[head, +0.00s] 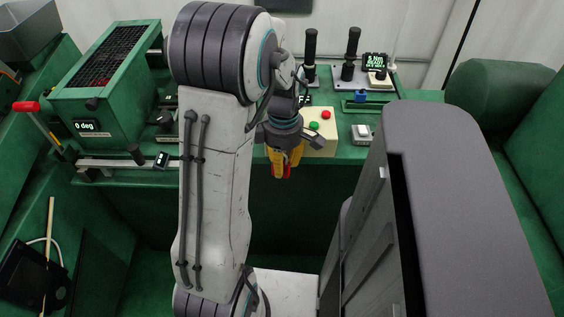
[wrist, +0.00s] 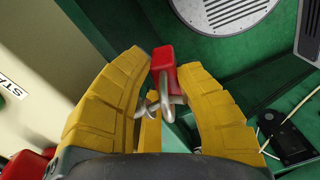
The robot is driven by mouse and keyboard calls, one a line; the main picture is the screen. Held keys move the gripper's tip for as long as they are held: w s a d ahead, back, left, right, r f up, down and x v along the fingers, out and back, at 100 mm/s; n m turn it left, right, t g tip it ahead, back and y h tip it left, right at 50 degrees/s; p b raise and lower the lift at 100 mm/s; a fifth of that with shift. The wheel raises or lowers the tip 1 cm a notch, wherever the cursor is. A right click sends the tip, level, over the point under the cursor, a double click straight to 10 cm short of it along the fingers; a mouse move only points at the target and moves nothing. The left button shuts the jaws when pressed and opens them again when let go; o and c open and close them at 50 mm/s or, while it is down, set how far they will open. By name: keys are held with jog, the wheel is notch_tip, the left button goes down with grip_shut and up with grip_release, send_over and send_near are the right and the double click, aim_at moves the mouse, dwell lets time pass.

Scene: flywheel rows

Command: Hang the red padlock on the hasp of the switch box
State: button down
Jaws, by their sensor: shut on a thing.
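The red padlock (wrist: 163,66) is between the yellow fingertips of my gripper (wrist: 164,72) in the wrist view. Its silver shackle (wrist: 166,101) points back toward the palm. A second small silver metal piece (wrist: 148,104) shows beside the shackle; I cannot tell whether it is the hasp or whether the two are linked. In the head view my gripper (head: 284,160) points down at the front of the cream switch box (head: 323,143), with red padlock (head: 287,172) showing at the fingertips. The box has a red and a green button. My arm and wrist hide its left part.
A green machine with a display (head: 88,127) stands at the left. A small grey switch block (head: 362,132) sits right of the switch box. Black-handled levers (head: 310,48) stand behind. Below the bench front is open space. A black device with a cable (wrist: 290,138) lies lower right in the wrist view.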

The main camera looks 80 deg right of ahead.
jog(key=shift+d+f, duration=0.1)
jog(key=shift+d, duration=0.2)
jog(key=c, duration=0.9)
grip_release()
jog(key=shift+s, duration=0.1)
notch_tip(320, 180, up, 10)
jog(key=shift+d+r, duration=0.1)
jog(key=shift+r, duration=0.95)
jog(key=shift+a, duration=0.2)
